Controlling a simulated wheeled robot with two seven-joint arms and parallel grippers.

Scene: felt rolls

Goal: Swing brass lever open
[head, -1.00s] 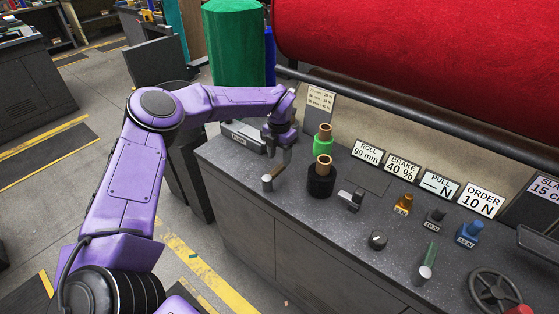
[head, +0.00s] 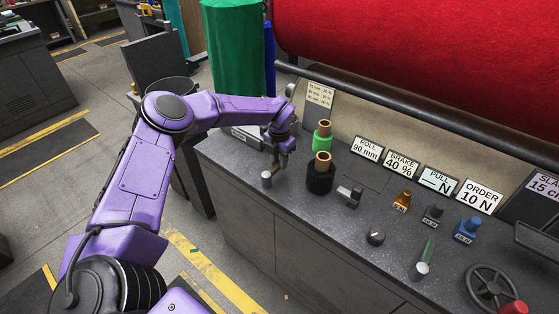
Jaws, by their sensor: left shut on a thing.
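The brass lever (head: 275,171) sits on a short silver post (head: 266,180) near the front left edge of the dark bench. Only a small brown-gold part of it shows; its far end is hidden by the fingers. My left gripper (head: 281,162) reaches down from the back left and is shut on the lever's handle end. My right gripper is not in view.
A green spool (head: 322,142) and a black spool (head: 320,180) stand close to the right of the lever. A clamp-like block (head: 350,195), a knob (head: 376,236), coloured weights and a handwheel (head: 493,287) lie farther right. The bench top (head: 235,166) left of the post is bare.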

